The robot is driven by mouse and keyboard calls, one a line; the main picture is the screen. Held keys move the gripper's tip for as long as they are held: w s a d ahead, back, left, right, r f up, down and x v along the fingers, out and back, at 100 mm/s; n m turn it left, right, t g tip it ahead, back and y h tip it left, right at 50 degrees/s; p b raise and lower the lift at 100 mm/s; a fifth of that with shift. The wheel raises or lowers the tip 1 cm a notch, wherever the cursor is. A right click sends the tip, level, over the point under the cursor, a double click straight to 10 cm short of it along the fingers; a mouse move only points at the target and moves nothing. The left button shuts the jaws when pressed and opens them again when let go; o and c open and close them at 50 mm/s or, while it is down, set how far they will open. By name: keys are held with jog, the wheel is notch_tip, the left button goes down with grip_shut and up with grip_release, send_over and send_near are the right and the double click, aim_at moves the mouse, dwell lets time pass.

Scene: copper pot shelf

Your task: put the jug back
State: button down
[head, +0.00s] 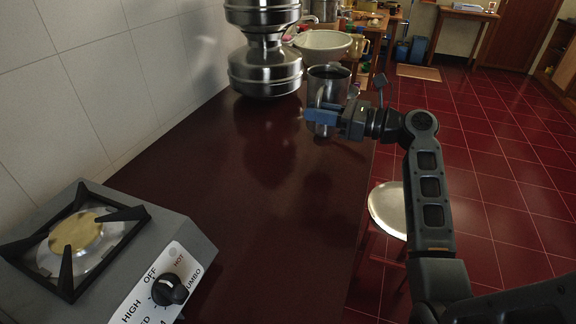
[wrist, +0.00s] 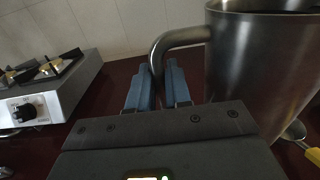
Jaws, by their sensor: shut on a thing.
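A steel jug (head: 328,84) stands upright at the far end of the dark red counter, at the right of the large steel vessels. In the wrist view the jug (wrist: 258,62) fills the right side, with its curved handle (wrist: 178,38) reaching left and down. My gripper (head: 312,115) is at the near side of the jug. Its blue fingers (wrist: 158,88) are shut on the jug's handle. The jug's base is partly hidden behind my gripper in the head view, so I cannot tell whether it touches the counter.
Stacked steel vessels (head: 264,68) stand by the tiled wall. A white bowl (head: 323,42) is behind the jug. A gas stove (head: 105,262) is at the near left. The middle of the counter (head: 240,190) is clear. A round stool (head: 388,208) stands by the counter's right edge.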

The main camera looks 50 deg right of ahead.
jog(key=shift+w+a+f+p, duration=0.1)
jog(key=shift+w+a+f, duration=0.35)
jog(key=shift+a+f, duration=1.15)
jog(key=shift+w+a+f+p, duration=0.1)
jog(key=shift+w+a+f, duration=0.3)
jog(key=shift+a+f, duration=1.2)
jog(key=shift+w+a+f+p, duration=0.1)
jog(key=shift+w+a+f, duration=0.35)
jog(key=shift+a+f, duration=1.1)
jog(key=shift+d+f, duration=0.1)
jog(key=shift+f, duration=0.15)
jog(key=c, duration=1.1)
grip_release()
jog(key=shift+o, duration=0.2)
jog(key=shift+r, duration=0.2)
jog(key=b+v, duration=0.1)
jog(key=v, duration=1.1)
jog(key=shift+f, duration=0.1)
